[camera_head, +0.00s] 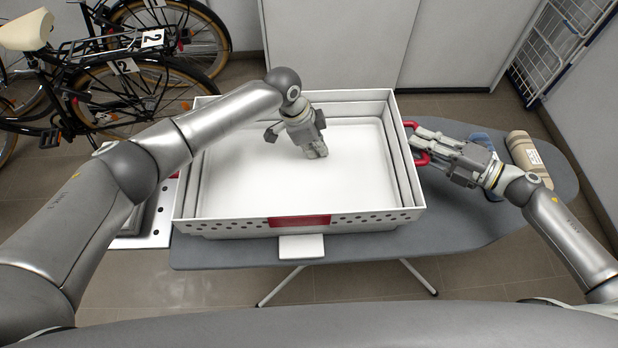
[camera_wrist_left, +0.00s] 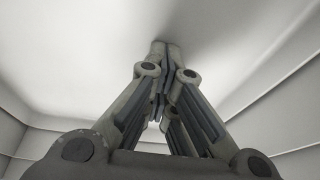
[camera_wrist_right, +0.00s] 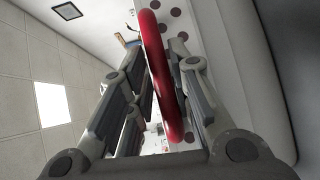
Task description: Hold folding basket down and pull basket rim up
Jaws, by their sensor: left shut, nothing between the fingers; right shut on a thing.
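The white folding basket (camera_head: 350,220) stands on a grey ironing board, its stepped walls partly raised around a flat white floor (camera_head: 250,170). My left gripper (camera_head: 318,153) is inside the basket, pointing down with shut, empty fingers at the floor. In the left wrist view its fingertips (camera_wrist_left: 166,46) meet the white floor; exact contact is hard to tell. My right gripper (camera_head: 418,143) is at the basket's right side, shut on the red handle (camera_wrist_right: 160,70) of the rim. The handle passes between its fingers in the right wrist view.
The ironing board (camera_head: 470,215) extends right, carrying a beige rolled item (camera_head: 528,155) and a blue item (camera_head: 484,141) beside my right gripper. A white tray-like thing (camera_head: 150,235) is at the left. Bicycles (camera_head: 130,85) stand back left, a wire rack (camera_head: 565,45) back right.

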